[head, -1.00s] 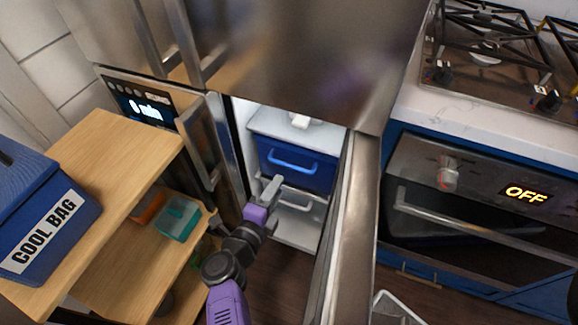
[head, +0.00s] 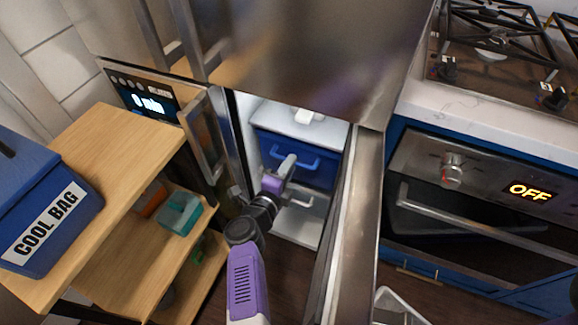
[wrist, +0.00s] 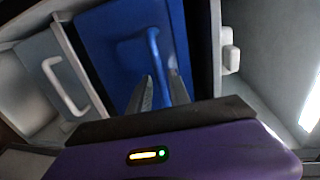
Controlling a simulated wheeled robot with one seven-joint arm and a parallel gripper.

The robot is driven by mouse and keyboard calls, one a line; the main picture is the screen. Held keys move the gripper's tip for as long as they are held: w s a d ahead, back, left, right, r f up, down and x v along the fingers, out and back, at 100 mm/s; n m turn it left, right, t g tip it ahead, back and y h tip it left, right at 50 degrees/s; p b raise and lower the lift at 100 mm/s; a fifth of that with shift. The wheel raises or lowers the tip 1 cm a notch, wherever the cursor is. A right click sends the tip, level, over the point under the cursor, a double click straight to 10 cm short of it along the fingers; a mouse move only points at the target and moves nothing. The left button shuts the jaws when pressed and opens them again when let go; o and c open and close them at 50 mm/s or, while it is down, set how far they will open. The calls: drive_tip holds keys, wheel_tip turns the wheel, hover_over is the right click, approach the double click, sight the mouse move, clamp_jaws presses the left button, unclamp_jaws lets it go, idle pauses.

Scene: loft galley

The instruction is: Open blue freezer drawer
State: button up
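The blue freezer drawer (head: 318,172) is in the upper part of the open freezer compartment and looks shut. Its blue bar handle (head: 309,164) runs across the front. In the wrist view the blue drawer (wrist: 112,45) fills the upper middle and its handle (wrist: 154,50) runs down toward my fingers. My gripper (head: 289,160) is at the left part of the handle. In the wrist view my gripper (wrist: 161,77) has its two fingers apart, with the handle's lower end lined up between them. I cannot tell whether they touch it.
A white drawer with a pale handle (wrist: 65,88) is below the blue one. The open freezer door (head: 352,225) stands close on the right of my arm. A wooden shelf unit (head: 118,150) with a cool bag (head: 40,205) is on the left. An oven (head: 470,195) is on the right.

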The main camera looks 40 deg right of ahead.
clamp_jaws()
idle(1.2)
